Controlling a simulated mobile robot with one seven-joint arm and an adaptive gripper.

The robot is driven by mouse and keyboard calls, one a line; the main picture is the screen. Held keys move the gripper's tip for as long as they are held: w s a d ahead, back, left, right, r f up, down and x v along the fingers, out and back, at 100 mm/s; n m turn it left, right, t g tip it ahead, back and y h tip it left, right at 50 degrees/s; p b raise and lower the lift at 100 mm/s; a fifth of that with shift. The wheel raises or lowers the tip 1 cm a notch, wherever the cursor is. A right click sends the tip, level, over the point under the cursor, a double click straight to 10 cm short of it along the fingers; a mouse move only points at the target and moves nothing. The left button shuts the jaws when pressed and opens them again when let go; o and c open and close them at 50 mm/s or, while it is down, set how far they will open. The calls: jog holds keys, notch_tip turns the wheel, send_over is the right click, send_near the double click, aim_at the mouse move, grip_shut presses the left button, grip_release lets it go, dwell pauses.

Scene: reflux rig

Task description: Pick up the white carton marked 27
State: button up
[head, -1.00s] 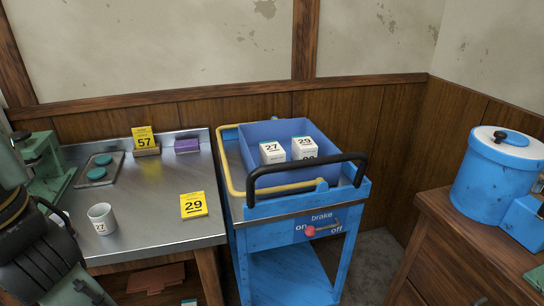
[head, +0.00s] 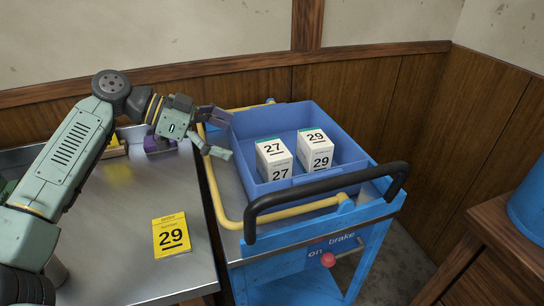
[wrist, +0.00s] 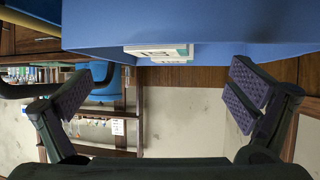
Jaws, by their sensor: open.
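The white carton marked 27 (head: 274,160) stands upright in the left part of a blue bin (head: 245,132) on the blue cart. A second white carton, marked 29 (head: 316,150), stands to its right with a small gap. My gripper (head: 222,132) is open and empty just left of the bin, near its left wall and apart from both cartons. In the wrist view my open gripper (wrist: 165,95) has nothing between its fingers. The blue bin wall (wrist: 100,25) fills the top there, and part of a white carton (wrist: 160,52) shows past its edge; I cannot tell which carton.
The cart has a yellow rail (head: 226,222) and a raised black handle (head: 325,190) in front of the bin. A metal table (head: 110,230) on the left holds a yellow card marked 29 (head: 171,236). A wooden cabinet (head: 490,245) stands at the right.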

aim_at(264, 149)
jog(key=x, duration=0.4)
jog(key=shift+s+r+p, duration=0.1)
jog(key=shift+r+p, duration=0.05)
jog(key=shift+p, duration=0.15)
jog(key=shift+p+x, duration=0.55)
jog(key=shift+x, duration=2.5)
jog(key=shift+c, duration=0.5)
jog(key=c, duration=1.2)
